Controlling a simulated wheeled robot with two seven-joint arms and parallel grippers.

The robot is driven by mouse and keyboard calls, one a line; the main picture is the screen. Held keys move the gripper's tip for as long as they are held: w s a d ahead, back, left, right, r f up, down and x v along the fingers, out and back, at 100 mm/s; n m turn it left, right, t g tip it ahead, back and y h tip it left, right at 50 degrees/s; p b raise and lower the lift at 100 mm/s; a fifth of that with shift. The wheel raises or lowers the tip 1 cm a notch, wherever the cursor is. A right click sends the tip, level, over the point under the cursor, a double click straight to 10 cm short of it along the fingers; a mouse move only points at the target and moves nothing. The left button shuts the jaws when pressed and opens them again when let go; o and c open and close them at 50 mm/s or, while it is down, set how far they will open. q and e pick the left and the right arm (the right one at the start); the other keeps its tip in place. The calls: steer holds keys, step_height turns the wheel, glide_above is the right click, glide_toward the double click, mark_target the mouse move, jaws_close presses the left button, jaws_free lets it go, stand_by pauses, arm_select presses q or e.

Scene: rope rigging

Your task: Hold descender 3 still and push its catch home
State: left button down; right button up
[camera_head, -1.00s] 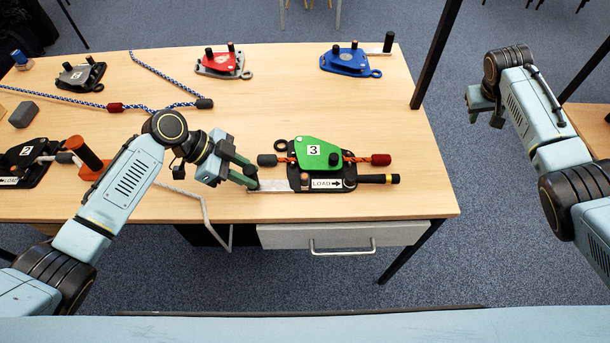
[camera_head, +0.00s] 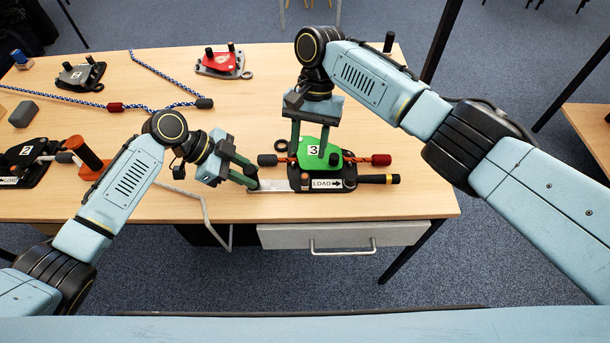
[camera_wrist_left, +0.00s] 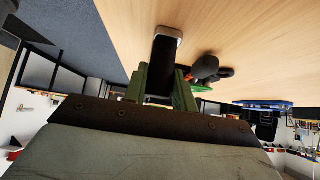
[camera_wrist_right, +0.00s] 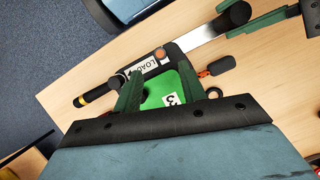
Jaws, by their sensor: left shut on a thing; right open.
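Descender 3 (camera_head: 293,178) lies near the table's front edge, with a green cover (camera_head: 311,142) labelled 3, a black base marked LOAD and an orange rope through it. A pale metal strip (camera_head: 272,186) runs left from its base. My left gripper (camera_head: 252,181) is shut on a dark piece (camera_wrist_left: 160,82) at that strip's left end. My right gripper (camera_head: 310,147) is open, pointing down over the green cover, one finger on each side of its upper part. In the right wrist view a dark knob (camera_wrist_right: 150,92) shows between the fingers. Contact is unclear. I cannot tell which part is the catch.
A black handle with a yellow band (camera_head: 378,179) sticks out right of the descender. A drawer (camera_head: 340,236) hangs below.

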mark_target(305, 175)
steer(key=x, duration=0.8)
steer(key=shift+s+f, duration=0.1)
steer(key=shift+f, duration=0.3)
jaws_close()
